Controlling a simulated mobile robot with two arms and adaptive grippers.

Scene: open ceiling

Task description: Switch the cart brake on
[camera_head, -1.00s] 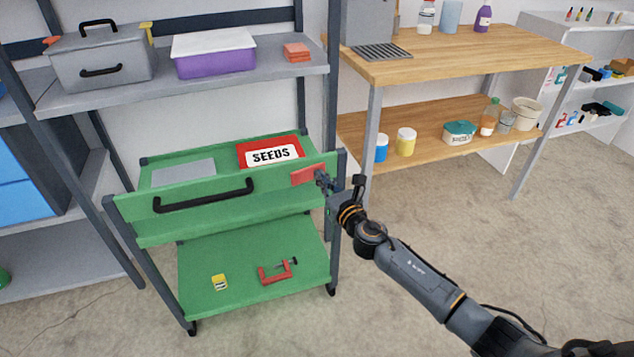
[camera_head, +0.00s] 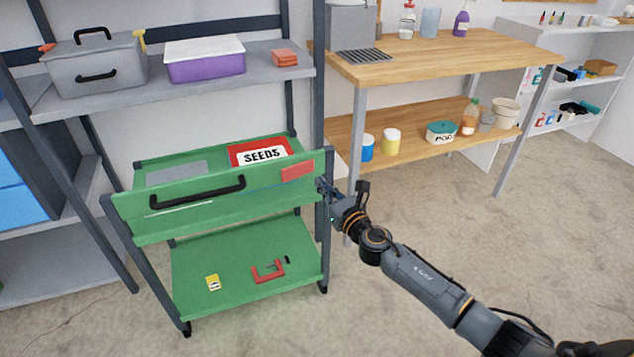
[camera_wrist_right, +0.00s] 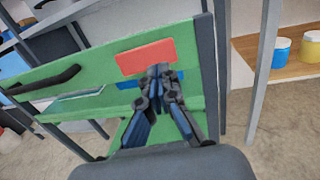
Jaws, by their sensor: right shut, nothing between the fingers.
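The green cart (camera_head: 150,232) stands in front of the shelves, with a black handle (camera_head: 200,195) on its front panel. A flat red plate (camera_head: 298,171) sits at the panel's right end; it also shows in the right wrist view (camera_wrist_right: 146,57), with blue strips below it. I cannot tell whether this plate is the brake. My right gripper (camera_head: 321,186) is at the cart's right front post, just right of the plate. In the right wrist view the gripper (camera_wrist_right: 157,72) is shut and empty, its tips overlapping the plate's lower edge; contact is unclear. My left gripper is out of view.
A red SEEDS box (camera_head: 258,152) and a grey flat piece (camera_head: 177,173) are on the cart top.

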